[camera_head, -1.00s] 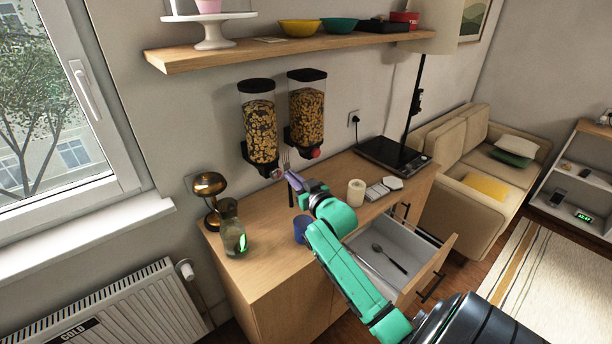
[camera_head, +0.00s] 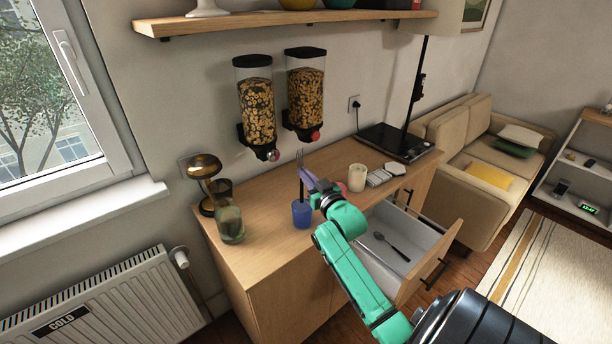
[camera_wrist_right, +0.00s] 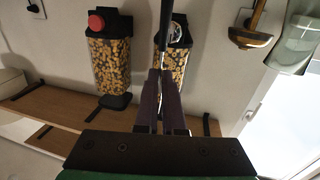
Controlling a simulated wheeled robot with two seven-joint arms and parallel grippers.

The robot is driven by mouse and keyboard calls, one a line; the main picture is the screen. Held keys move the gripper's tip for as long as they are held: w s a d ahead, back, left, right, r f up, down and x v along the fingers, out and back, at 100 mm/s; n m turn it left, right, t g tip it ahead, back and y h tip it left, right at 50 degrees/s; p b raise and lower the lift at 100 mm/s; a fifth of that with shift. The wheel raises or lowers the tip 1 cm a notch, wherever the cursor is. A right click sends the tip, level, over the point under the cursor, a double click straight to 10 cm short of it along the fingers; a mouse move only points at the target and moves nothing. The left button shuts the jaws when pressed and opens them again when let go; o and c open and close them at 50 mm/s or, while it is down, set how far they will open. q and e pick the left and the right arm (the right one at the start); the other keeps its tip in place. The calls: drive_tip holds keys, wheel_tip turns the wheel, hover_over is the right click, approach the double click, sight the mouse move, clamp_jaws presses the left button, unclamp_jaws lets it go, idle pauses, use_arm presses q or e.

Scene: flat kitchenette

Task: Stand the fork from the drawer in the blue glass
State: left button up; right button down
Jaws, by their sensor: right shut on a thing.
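My right gripper (camera_head: 307,178) is shut on the fork (camera_head: 299,159) and holds it upright, tines up, above the worktop. The fork's dark handle points down to the blue glass (camera_head: 302,214), which stands on the worktop. In the head view the handle's lower end meets the glass's rim; I cannot tell whether it is inside or just above. In the right wrist view the purple fingers (camera_wrist_right: 160,100) close on the fork (camera_wrist_right: 164,30); the glass is not seen there. The open drawer (camera_head: 405,245) holds a dark spoon (camera_head: 390,246). My left gripper is out of view.
A glass jar (camera_head: 229,222) and a brass lamp (camera_head: 204,167) stand left of the blue glass. A white candle (camera_head: 357,178) and pale coasters (camera_head: 385,175) lie to the right. Two cereal dispensers (camera_head: 256,110) hang on the wall behind.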

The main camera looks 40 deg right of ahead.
sight(303, 188)
drive_tip(key=shift+f+b, duration=1.85)
drive_tip(key=shift+f, duration=1.2)
drive_tip(key=c, duration=0.9)
unclamp_jaws()
drive_tip(key=shift+c, duration=0.2)
drive_tip(key=b+v, duration=0.2)
drive_tip(key=v, duration=1.2)
drive_tip(key=shift+s, duration=0.25)
